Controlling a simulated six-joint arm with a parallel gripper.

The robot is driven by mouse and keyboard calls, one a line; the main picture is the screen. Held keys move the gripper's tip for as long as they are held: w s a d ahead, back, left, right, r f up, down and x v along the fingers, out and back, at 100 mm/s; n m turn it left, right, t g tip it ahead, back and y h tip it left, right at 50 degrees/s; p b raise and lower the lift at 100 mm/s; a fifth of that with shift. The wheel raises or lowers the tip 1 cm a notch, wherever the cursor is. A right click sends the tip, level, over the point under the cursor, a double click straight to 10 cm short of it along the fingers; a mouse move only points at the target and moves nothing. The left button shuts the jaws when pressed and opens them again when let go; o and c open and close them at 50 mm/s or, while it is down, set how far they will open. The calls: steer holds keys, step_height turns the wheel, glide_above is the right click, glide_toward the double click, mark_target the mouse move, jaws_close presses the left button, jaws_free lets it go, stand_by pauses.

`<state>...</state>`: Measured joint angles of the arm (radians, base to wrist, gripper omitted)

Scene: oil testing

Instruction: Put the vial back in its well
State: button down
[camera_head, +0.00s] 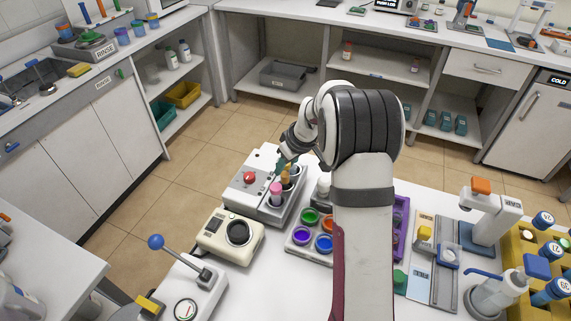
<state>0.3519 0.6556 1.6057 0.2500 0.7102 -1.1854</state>
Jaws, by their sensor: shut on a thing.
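My gripper (284,168) is above the right side of a white and grey device with a red button (264,165). It is small and partly hidden by my own arm. It is shut on what looks like a slim vial with a brown or amber body (287,181). The vial is roughly upright at the device's row of wells. I cannot tell whether its lower end is inside a well or just above one. A pink-topped vial (276,188) stands in front of it on the same device.
A cream device with a dark round opening (239,233) stands in front. A tray of coloured cups (310,216) is to the right, partly behind my arm. A blue-knobbed lever (157,242) rises at front left. A yellow vial rack (516,250) is at far right.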

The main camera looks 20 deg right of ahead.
steer(key=shift+f, duration=0.55)
steer(key=shift+f, duration=0.35)
steer(key=shift+f, duration=0.5)
stand_by(0.4)
steer(key=shift+c, duration=2.2)
jaws_free()
